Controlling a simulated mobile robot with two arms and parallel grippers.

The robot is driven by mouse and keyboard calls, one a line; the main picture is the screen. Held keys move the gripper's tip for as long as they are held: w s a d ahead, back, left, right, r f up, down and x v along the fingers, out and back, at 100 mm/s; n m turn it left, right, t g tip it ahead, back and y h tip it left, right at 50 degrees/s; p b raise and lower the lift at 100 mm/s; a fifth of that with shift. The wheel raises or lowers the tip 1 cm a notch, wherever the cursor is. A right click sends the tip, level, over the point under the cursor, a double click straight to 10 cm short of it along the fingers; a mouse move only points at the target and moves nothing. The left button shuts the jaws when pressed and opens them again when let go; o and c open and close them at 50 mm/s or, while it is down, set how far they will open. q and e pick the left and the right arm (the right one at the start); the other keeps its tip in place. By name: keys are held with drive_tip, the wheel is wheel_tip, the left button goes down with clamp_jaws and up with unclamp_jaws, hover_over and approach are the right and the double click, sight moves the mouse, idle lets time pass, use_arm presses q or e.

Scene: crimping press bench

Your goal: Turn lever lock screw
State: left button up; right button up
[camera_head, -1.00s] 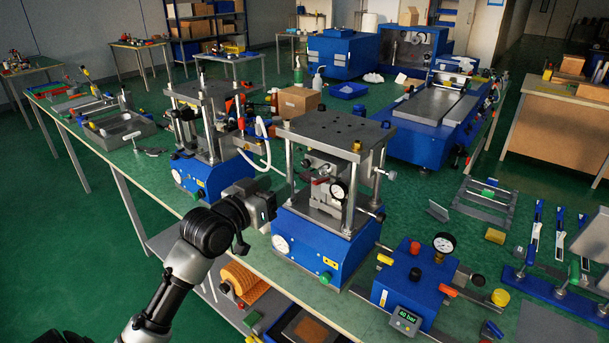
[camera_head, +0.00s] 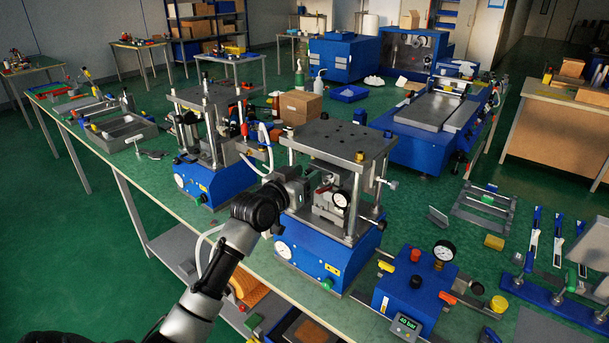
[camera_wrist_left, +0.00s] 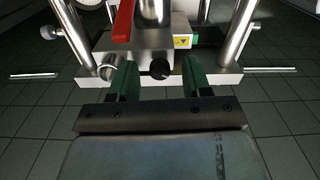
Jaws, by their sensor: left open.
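The blue press (camera_head: 322,256) with steel posts and a thick top plate stands mid-bench in the head view. My left gripper (camera_head: 306,188) reaches in at its left front post, below the top plate. In the left wrist view my gripper (camera_wrist_left: 160,72) is open, its two green fingers spread. A black round screw knob (camera_wrist_left: 159,69) shows between the fingers on the front of a metal block (camera_wrist_left: 140,60); I cannot tell whether they touch it. A red lever (camera_wrist_left: 124,20) rises above the block, left of the knob. In the head view the knob is hidden. My right gripper is not in view.
A second press (camera_head: 215,183) stands to the left. A blue pressure box (camera_head: 412,288) with a gauge is to the right. Steel posts (camera_wrist_left: 236,40) flank the gripper closely.

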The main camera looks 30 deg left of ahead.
use_arm(q)
drive_tip(key=c, duration=0.7)
clamp_jaws()
drive_tip(key=shift+r+n+p, duration=0.1)
drive_tip(key=shift+n+p, duration=0.65)
drive_tip(key=shift+n, duration=0.15)
drive_tip(key=shift+n+p, duration=0.65)
drive_tip(key=shift+n, duration=0.45)
drive_tip(key=shift+n+p, duration=0.5)
drive_tip(key=shift+n, duration=0.5)
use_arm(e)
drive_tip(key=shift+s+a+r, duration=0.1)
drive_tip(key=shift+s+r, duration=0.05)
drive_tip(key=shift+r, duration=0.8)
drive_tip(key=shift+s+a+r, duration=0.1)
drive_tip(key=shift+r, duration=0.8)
